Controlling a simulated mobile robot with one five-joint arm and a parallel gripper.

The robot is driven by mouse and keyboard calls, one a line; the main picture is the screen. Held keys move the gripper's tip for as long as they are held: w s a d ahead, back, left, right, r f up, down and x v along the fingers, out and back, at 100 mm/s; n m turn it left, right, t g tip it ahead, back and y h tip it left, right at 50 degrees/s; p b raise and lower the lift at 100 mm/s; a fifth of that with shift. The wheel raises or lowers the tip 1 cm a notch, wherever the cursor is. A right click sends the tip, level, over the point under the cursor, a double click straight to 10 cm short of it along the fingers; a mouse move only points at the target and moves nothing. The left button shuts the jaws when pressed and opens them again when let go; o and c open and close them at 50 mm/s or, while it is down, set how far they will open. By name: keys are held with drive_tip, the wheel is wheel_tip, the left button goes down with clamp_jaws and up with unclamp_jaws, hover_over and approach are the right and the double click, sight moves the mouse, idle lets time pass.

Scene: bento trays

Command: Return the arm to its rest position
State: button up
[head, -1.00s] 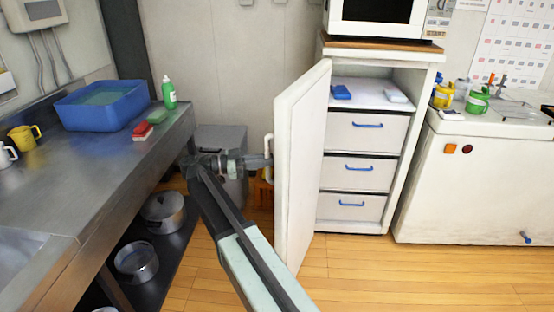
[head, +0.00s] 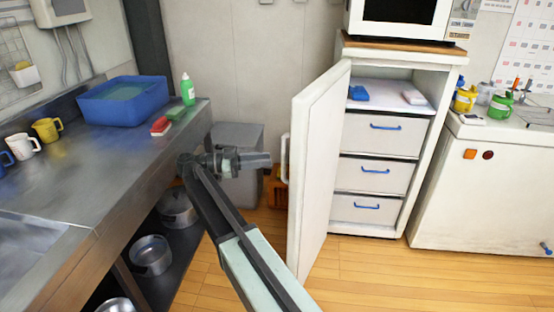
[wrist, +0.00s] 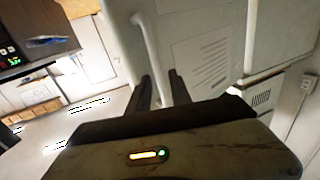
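My arm reaches up from the bottom of the head view, and my gripper (head: 262,160) points right, beside the white door (head: 318,165) that stands open. The door's white handle (head: 285,158) is just right of the gripper, with a small gap between them. In the wrist view my gripper (wrist: 161,82) shows two dark fingers apart. The handle (wrist: 150,48) shows beyond and between them, and nothing appears held.
A steel counter (head: 95,180) runs along the left, with a blue basin (head: 125,103), mugs and a green bottle (head: 188,90). A grey bin (head: 236,185) stands behind my gripper. The cabinet's drawers (head: 380,175) are shut. Wooden floor is clear at the lower right.

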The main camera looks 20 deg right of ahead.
drive_tip(key=shift+w+a, duration=0.1)
drive_tip(key=shift+a, duration=0.35)
